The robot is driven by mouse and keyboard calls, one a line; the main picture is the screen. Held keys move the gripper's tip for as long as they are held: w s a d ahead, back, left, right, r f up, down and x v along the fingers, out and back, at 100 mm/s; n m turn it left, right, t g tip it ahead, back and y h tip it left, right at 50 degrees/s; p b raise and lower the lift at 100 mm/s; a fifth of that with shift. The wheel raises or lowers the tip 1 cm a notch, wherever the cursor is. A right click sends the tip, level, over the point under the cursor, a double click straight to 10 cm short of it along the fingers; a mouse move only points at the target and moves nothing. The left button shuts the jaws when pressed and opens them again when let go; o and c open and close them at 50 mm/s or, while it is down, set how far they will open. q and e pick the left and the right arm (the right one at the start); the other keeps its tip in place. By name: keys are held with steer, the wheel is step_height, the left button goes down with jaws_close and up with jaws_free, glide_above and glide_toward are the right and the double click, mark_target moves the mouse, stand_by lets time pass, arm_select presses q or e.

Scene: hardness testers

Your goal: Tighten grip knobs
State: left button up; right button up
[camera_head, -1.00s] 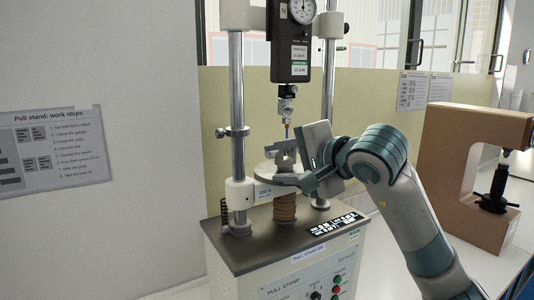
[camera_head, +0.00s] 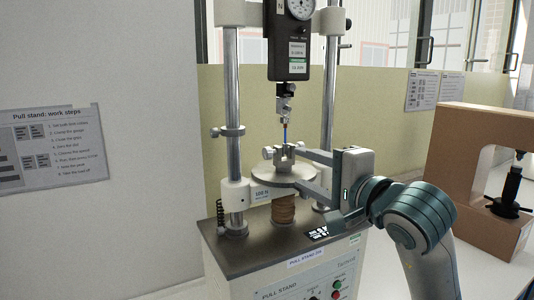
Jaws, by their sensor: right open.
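The pull stand (camera_head: 240,250) stands in the middle, with a force gauge (camera_head: 288,45) hanging between its two posts. A small lower grip (camera_head: 284,161) sits on the round plate (camera_head: 270,174) under the gauge, and a thin blue piece (camera_head: 285,134) runs up from it. A grip knob (camera_head: 268,153) shows on the left side of the grip. A knob on the right side is not clear behind a finger. My right gripper (camera_head: 302,169) is open, its two fingers pointing left at the grip's right side. I cannot tell whether they touch it. My left gripper is out of view.
A brown C-shaped tester frame (camera_head: 460,135) with a black handwheel (camera_head: 507,198) stands at right, behind my right arm. A work steps sheet (camera_head: 50,145) is on the left wall. The bench left of the stand is clear.

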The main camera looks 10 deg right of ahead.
mark_target(270, 154)
steer(key=p+x, duration=0.6)
steer(key=x, duration=0.9)
steer(key=shift+w+a, duration=0.2)
steer(key=shift+w, duration=0.05)
steer(key=shift+w+a+f, duration=0.1)
steer(key=shift+w+a, duration=0.1)
steer(key=shift+w, duration=0.25)
steer(key=shift+c, duration=0.3)
steer(key=c, duration=1)
